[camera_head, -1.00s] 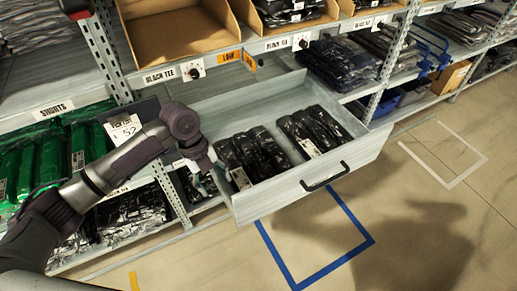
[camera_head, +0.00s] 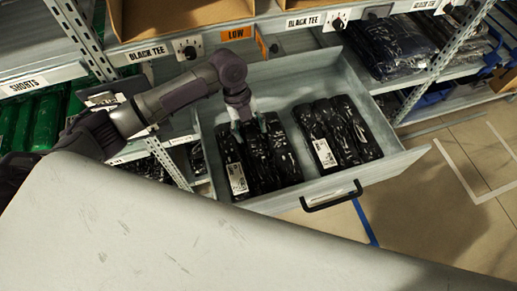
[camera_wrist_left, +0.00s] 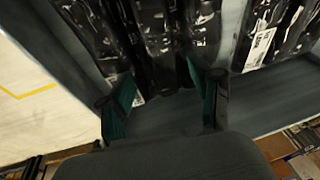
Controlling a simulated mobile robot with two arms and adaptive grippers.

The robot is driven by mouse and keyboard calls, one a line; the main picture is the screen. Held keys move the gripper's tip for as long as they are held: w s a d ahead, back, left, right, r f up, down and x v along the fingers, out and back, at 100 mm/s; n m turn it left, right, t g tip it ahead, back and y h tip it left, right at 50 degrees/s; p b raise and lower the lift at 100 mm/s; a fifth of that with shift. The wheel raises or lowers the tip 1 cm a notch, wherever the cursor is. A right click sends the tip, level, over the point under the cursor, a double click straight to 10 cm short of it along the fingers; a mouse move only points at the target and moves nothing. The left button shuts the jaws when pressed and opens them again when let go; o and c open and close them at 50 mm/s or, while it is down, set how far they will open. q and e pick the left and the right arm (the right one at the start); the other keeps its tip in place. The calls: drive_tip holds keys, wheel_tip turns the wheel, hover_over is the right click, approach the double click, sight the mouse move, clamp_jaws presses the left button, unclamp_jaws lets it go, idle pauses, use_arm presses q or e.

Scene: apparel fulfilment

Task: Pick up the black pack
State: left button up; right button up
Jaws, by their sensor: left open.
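Black packs in clear shiny wrap lie in two groups in the open grey drawer (camera_head: 395,157). The left group of black packs (camera_head: 285,158) is under my left gripper (camera_head: 249,126); the right group (camera_head: 342,135) lies apart from it. White labels show on some packs. My left gripper is open, pointing down at the back part of the left group, with nothing seen held. In the left wrist view, the open fingers (camera_wrist_left: 165,88) are spread in front of the black packs (camera_wrist_left: 165,40). I cannot tell whether they touch a pack. My right gripper is not in view.
The drawer's front has a black handle (camera_head: 331,196). Shelves with a "BLACK TEE" label (camera_head: 147,53) and cardboard bins stand behind. Green packs (camera_head: 35,122) lie at the left. A large pale surface covers the lower head view; I cannot tell what it is.

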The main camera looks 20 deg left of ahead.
sight(257, 149)
use_arm(q)
drive_tip(key=x, duration=0.3)
drive_tip(key=shift+w+f, duration=0.1)
drive_tip(key=shift+d+f, duration=0.15)
drive_tip(key=shift+f, duration=0.7)
drive_tip(key=x, duration=0.3)
drive_tip(key=shift+f, duration=0.6)
drive_tip(key=shift+c, duration=0.2)
drive_tip(key=c, duration=1)
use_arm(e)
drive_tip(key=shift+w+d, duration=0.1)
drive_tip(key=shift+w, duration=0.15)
